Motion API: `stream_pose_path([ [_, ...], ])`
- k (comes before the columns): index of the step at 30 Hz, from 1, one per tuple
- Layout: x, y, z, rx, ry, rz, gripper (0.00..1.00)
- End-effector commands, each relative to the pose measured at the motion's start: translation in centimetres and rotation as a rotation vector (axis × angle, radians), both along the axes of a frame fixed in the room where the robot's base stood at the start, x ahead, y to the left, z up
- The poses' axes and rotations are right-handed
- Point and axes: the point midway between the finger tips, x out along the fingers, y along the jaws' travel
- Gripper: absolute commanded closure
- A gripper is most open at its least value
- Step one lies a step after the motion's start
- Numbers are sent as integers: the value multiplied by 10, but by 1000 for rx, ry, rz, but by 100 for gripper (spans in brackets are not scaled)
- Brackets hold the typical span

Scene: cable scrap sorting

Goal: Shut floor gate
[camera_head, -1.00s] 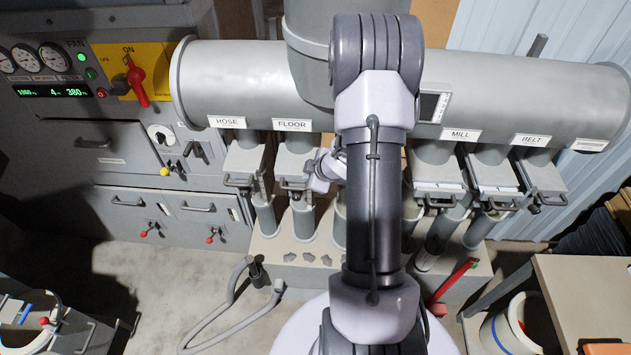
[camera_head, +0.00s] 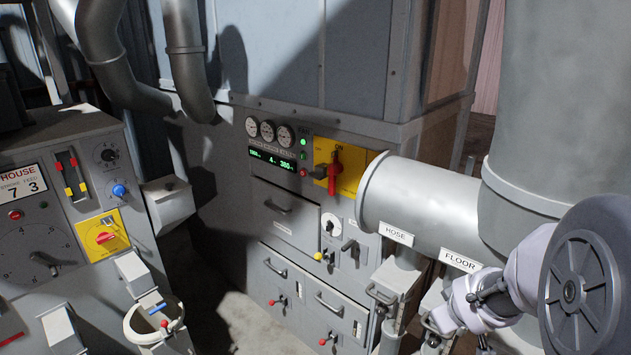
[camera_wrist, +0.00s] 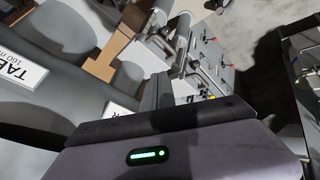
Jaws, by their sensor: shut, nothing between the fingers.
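The FLOOR label (camera_head: 460,260) is on the big grey duct at the right in the head view. The floor gate (camera_head: 432,328) below it shows only as a small piece with a handle. My wrist hides most of it, so I cannot tell how far the gate stands open. My gripper (camera_wrist: 160,92) shows in the wrist view as two dark fingers, shut and empty, close to the duct pieces and gates. I cannot tell whether the fingers touch the floor gate.
The HOSE label (camera_head: 396,233) and hose gate (camera_head: 383,296) are just left of the floor gate. A grey cabinet has gauges (camera_head: 268,130), a red lever (camera_head: 334,172) and drawers (camera_head: 314,300). A control console (camera_head: 70,240) stands at the left. Clear floor is between them.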

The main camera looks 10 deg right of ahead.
Motion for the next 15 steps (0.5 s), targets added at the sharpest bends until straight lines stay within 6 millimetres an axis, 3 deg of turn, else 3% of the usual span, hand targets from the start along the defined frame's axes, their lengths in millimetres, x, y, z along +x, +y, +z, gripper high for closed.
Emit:
stream_pose_path([
  [1,-14,34,-17,51,-35,-74,100],
  [6,-105,164,-28,411,-68,-308,100],
  [9,-152,218,-41,591,-36,-354,100],
  [12,-180,248,-46,698,-1,-369,100],
  [15,-192,259,-46,738,16,-374,100],
])
